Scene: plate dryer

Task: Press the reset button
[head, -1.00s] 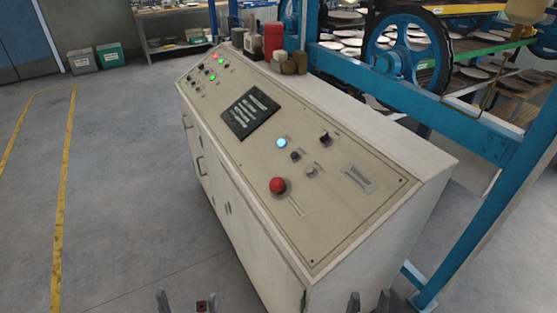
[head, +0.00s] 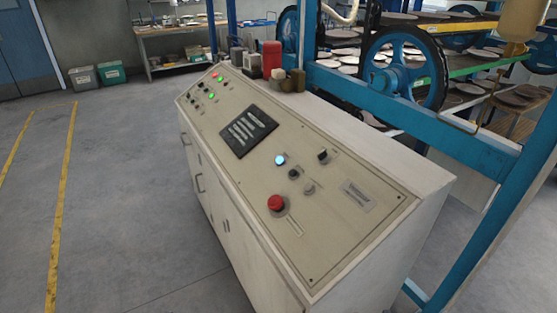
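The beige control console (head: 335,228) stands in the middle of the head view with a sloped panel. A lit blue-white button (head: 280,160) sits on its near half. Below it are a dark knob (head: 294,174) and a small pale button (head: 309,188). A black switch (head: 322,156) is to the right. A large red mushroom button (head: 275,203) is nearest the front edge. The labels are too small to read, so I cannot tell which control is the reset button. Neither of my grippers is in view.
Red and green lights (head: 219,82) are at the panel's far end. A red canister (head: 271,58) and several small containers stand on the console's back ledge. A blue machine frame (head: 440,130) with wheels and plates is behind. The floor to the left (head: 120,190) is clear.

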